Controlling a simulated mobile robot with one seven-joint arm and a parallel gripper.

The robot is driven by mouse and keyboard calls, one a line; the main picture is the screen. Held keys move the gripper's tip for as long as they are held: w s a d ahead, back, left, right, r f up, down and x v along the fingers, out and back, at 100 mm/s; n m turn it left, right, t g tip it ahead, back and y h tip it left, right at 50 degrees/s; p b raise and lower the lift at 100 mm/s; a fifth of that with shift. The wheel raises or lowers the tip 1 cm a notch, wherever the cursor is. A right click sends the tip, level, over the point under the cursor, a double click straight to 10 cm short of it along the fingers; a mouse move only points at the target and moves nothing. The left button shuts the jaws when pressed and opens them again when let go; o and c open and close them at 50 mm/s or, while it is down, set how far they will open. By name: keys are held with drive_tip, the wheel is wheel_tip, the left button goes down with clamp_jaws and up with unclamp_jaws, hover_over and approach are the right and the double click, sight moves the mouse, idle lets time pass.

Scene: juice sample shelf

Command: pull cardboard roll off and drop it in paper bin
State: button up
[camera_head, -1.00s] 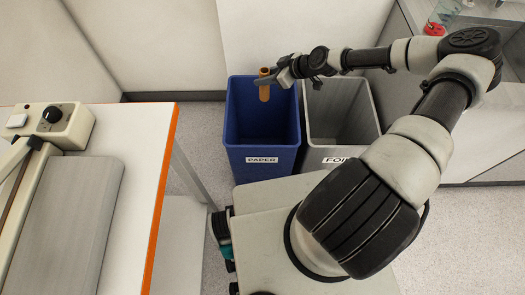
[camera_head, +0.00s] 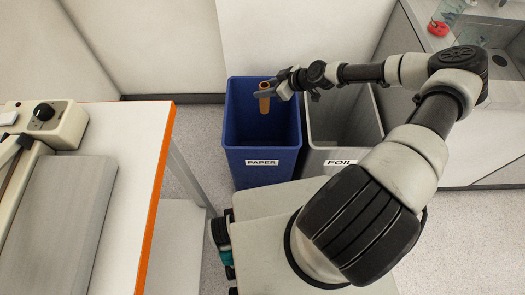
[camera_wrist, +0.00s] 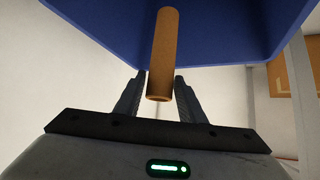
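The brown cardboard roll (camera_head: 264,104) is between the fingers of my gripper (camera_head: 268,92), which appears shut on it. The roll stands roughly upright over the mouth of the blue bin labelled PAPER (camera_head: 262,166), near its back. In the wrist view the roll (camera_wrist: 163,50) runs between the two dark fingertips of my gripper (camera_wrist: 160,80). The blue bin's wall (camera_wrist: 225,40) fills the upper part of that view. How deep the roll hangs relative to the bin's rim is hard to tell.
A grey bin labelled FOIL (camera_head: 340,167) stands right beside the blue bin. A white table with an orange edge (camera_head: 152,215) is at the left and carries a grey machine (camera_head: 60,210). A counter with a red object (camera_head: 438,28) is at the upper right.

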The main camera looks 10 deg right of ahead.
drive_tip(key=shift+o, duration=1.3)
drive_tip(key=p+v, duration=0.2)
drive_tip(key=v, duration=1.5)
drive_tip(key=shift+s+r, duration=0.15)
drive_tip(key=shift+r, duration=0.05)
